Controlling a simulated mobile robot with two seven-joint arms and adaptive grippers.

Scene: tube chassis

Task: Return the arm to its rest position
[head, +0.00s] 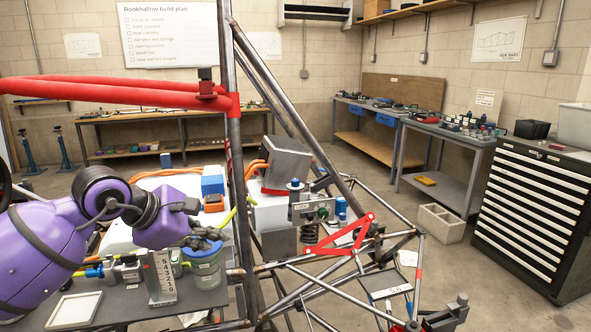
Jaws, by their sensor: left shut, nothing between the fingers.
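My left arm (150,212), purple with dark joints, comes in from the left. Its dark gripper (212,238) is shut and empty, in front of the rim of a blue-grey bucket (204,268) on the dark bench (205,300). I cannot tell whether it touches the bucket. My right gripper is not in view.
The tube chassis (238,150) rises close to the right of my gripper, with a red tube (120,90) above my arm. A numbered grey block (160,278) and a white tray (75,309) are on the bench. Open floor lies before the drawer cabinet (530,215).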

